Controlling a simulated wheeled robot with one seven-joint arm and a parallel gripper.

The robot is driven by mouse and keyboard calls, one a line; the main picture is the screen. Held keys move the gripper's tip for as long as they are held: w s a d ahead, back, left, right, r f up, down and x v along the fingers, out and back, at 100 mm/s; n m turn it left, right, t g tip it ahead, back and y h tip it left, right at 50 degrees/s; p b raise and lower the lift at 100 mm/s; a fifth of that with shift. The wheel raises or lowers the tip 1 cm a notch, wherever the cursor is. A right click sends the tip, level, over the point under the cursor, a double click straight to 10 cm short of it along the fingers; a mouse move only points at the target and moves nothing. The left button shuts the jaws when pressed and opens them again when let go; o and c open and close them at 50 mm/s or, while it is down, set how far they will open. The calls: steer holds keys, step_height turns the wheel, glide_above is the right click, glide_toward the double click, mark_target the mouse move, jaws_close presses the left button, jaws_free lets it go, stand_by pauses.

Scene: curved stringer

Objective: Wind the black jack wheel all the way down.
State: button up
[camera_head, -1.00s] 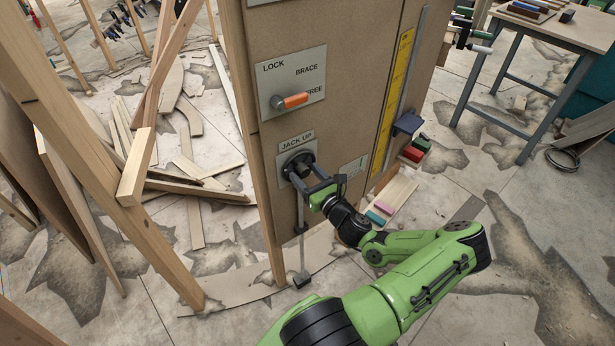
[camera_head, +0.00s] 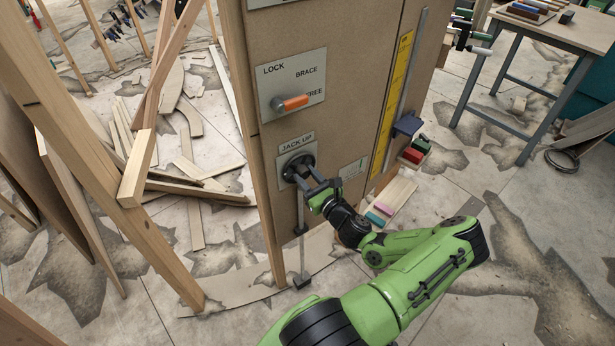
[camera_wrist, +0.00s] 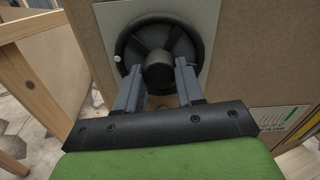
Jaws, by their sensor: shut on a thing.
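The black jack wheel (camera_head: 297,163) sits on a grey plate marked JACK UP (camera_head: 297,148), low on the tan panel. In the wrist view the wheel (camera_wrist: 157,39) faces me, with a round dark hub (camera_wrist: 158,71) in its middle and a small pale dot on its left rim. My gripper (camera_head: 302,178) is at the wheel, and its two grey fingers are shut on the hub, one on each side, in the wrist view (camera_wrist: 160,82). The fingers hide the lower part of the wheel.
Above the wheel is a LOCK/BRACE/FREE plate with an orange-handled lever (camera_head: 291,102). A yellow scale strip (camera_head: 392,100) and a blue bracket (camera_head: 408,124) are to the right. A thin rod with a foot (camera_head: 301,280) stands below the wheel. Wooden posts (camera_head: 100,165) stand left.

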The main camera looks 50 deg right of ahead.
steer(key=shift+n+p, duration=0.3)
steer(key=shift+n, duration=2.3)
steer(key=o, duration=1)
steer(key=shift+o, duration=0.2)
steer(key=p+v, duration=0.1)
steer(key=v, duration=1.4)
steer(key=shift+s, duration=0.4)
steer(key=shift+a, duration=0.15)
